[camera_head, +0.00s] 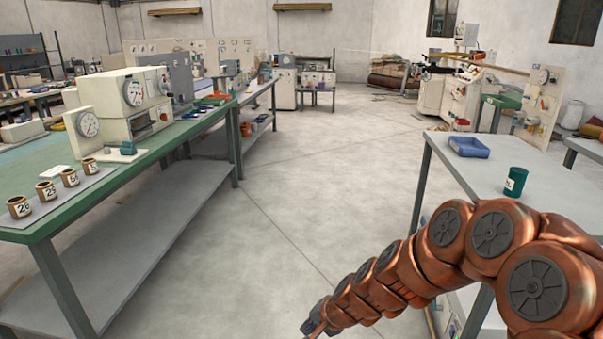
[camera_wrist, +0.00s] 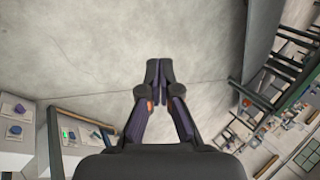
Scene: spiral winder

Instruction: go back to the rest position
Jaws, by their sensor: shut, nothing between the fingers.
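My gripper (camera_wrist: 159,66) is in the middle of the wrist view, its two fingers together with nothing between them. Beyond the fingertips there is only bare floor. In the head view my copper-coloured arm reaches from the lower right towards the bottom centre. The end of my gripper (camera_head: 312,328) shows there low over the floor, partly cut off by the bottom edge.
A long green-topped bench (camera_head: 35,238) stands at left with several numbered cups and dial machines.

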